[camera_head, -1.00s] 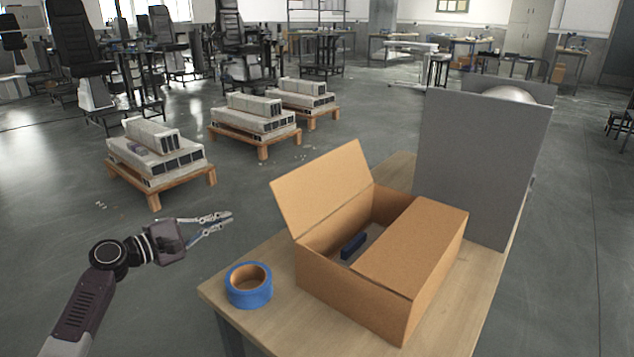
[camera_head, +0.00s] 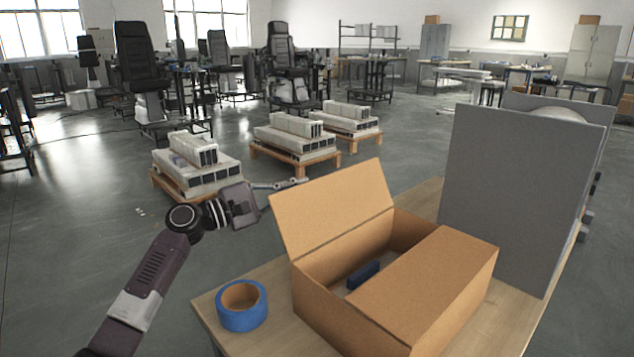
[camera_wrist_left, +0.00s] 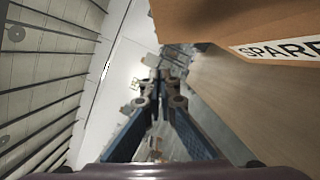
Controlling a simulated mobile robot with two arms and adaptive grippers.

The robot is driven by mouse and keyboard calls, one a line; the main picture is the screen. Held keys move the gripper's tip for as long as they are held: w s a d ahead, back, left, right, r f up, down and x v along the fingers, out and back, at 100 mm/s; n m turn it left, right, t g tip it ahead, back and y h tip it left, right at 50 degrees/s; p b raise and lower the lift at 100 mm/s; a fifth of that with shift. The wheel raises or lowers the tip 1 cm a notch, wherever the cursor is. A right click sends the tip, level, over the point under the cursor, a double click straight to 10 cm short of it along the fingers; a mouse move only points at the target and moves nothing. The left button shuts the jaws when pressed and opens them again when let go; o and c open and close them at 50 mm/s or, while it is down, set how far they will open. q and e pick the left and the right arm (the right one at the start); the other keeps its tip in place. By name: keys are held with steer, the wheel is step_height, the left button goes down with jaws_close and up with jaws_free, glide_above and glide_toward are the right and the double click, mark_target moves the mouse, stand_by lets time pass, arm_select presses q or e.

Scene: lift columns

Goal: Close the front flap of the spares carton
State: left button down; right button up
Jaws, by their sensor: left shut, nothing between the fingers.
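The brown spares carton (camera_head: 365,320) stands on the wooden table. Its left flap (camera_head: 330,207) is raised and leans outward, while its right flap (camera_head: 435,280) lies flat over that half. A dark blue item (camera_head: 363,274) lies inside the open half. My left gripper (camera_head: 302,181) is shut and empty, at the outer side of the raised flap near its top edge; I cannot tell whether it touches. The left wrist view shows its closed fingers (camera_wrist_left: 160,88) and a label reading "SPARE" (camera_wrist_left: 280,48), cut off by the frame. My right gripper is not in view.
A blue tape roll (camera_head: 242,306) lies on the table's left corner (camera_head: 275,338). A tall grey panel (camera_head: 520,190) stands behind the carton on the right. Several pallets with stacked parts (camera_head: 205,165) stand on the floor beyond, with open floor at left.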

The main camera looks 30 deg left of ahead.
mark_target(316, 180)
arm_select(q)
steer(key=d, duration=0.1)
steer(key=d+r, duration=0.1)
steer(key=w+d, duration=0.1)
steer(key=shift+d+r, duration=0.25)
steer(key=shift+r, duration=0.05)
steer(key=shift+s+d+r, duration=0.15)
steer(key=shift+d+r, duration=0.1)
steer(key=shift+d, duration=0.25)
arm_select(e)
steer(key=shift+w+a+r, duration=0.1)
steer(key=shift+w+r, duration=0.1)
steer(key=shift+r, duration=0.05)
